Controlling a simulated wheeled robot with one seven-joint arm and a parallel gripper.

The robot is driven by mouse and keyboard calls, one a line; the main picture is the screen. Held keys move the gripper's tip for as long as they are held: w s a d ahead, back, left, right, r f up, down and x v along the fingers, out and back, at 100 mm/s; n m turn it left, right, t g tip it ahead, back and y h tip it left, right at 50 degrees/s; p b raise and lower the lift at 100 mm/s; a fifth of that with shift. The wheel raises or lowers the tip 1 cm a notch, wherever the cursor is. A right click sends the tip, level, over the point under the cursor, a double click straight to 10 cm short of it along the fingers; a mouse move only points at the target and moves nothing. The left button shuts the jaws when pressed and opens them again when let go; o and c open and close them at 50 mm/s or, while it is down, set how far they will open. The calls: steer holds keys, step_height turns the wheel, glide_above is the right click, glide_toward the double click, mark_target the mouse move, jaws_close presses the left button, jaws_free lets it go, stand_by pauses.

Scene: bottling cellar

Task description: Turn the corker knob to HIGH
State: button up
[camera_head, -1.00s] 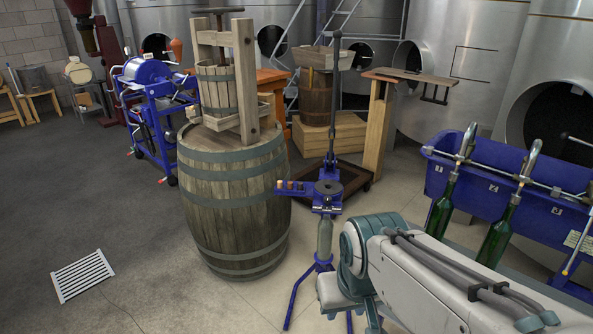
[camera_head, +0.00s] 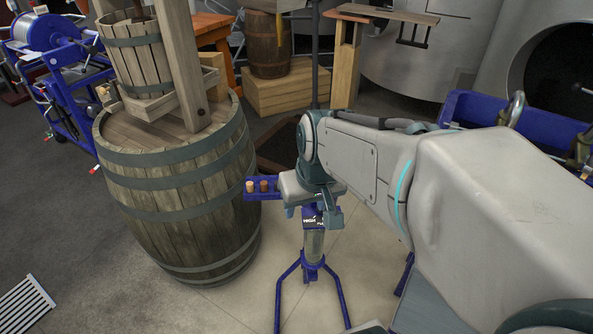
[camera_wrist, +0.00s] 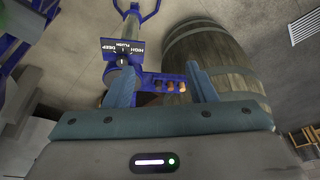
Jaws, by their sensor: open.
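In the wrist view the plate (camera_wrist: 136,47) shows HIGH, FLUSH and DEEP around a small dark knob (camera_wrist: 122,61). A pale mark on the knob seems to face FLUSH, but it is too small to be sure. My gripper (camera_head: 312,212) is over the corker head and hides most of it in the head view. In the wrist view my gripper (camera_wrist: 160,68) is open and empty. The knob appears just beyond the left finger's tip, off-centre; contact cannot be told.
A blue cork tray (camera_head: 262,188) with several corks sticks out left of the corker. A large barrel (camera_head: 185,205) bearing a wooden press (camera_head: 140,62) stands close on the left. A blue trough (camera_head: 470,108) is at the right. The floor in front is clear.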

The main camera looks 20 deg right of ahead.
steer(key=w+d+f+m+t+b, duration=0.1)
steer(key=w+d+f+b, duration=0.45)
steer(key=w+d, duration=0.35)
steer(key=shift+h, duration=0.4)
steer(key=x, duration=0.4)
steer(key=d+x, duration=0.1)
steer(key=x, duration=0.9)
steer(key=shift+s+d, duration=0.15)
steer(key=shift+s, duration=0.15)
steer(key=c, duration=1)
